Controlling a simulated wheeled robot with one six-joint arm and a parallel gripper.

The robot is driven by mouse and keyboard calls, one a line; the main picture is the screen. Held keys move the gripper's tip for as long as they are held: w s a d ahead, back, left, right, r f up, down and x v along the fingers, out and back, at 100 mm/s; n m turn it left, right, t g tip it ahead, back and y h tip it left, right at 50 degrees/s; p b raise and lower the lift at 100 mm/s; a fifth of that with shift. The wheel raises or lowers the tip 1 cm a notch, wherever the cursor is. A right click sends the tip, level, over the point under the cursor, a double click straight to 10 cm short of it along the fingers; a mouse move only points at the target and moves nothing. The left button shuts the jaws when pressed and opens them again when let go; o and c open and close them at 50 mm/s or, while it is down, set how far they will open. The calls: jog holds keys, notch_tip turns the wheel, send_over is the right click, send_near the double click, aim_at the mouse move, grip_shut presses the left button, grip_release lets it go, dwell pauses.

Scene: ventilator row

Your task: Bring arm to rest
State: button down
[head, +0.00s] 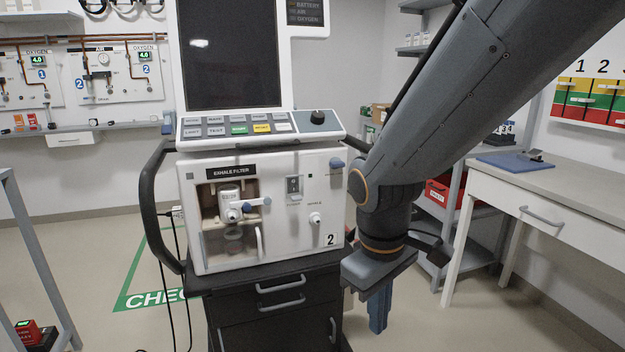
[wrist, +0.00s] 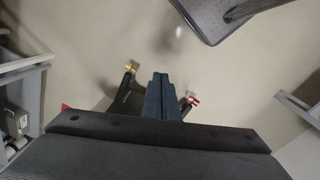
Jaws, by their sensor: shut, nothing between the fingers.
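My gripper (head: 378,312) hangs down at the right of the ventilator (head: 270,215), with its blue fingers pointing at the floor. In the wrist view the fingers of my gripper (wrist: 158,92) lie together, shut and empty. My arm reaches in from the upper right of the head view and bends at the elbow above the gripper. The ventilator, marked 2, stands on a dark cart (head: 270,320) with drawers. The gripper appears apart from the cart, though the exact gap is hard to tell.
A white desk (head: 590,190) with a blue clipboard (head: 515,160) stands at the right. A shelf with a red box (head: 437,193) is behind my arm. A grey frame (head: 35,250) stands at the left. Open floor (head: 400,335) lies below the gripper, with green floor marking (head: 135,275) at left.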

jog(key=s+r+m+y+p, duration=0.1)
jog(key=s+r+m, duration=0.35)
jog(key=s, duration=0.35)
jog(key=d+r+m+p, duration=0.3)
jog(key=d+r+p, duration=0.5)
jog(key=p, duration=0.8)
jog(key=shift+g, duration=0.3)
jog(key=shift+s+d, duration=0.1)
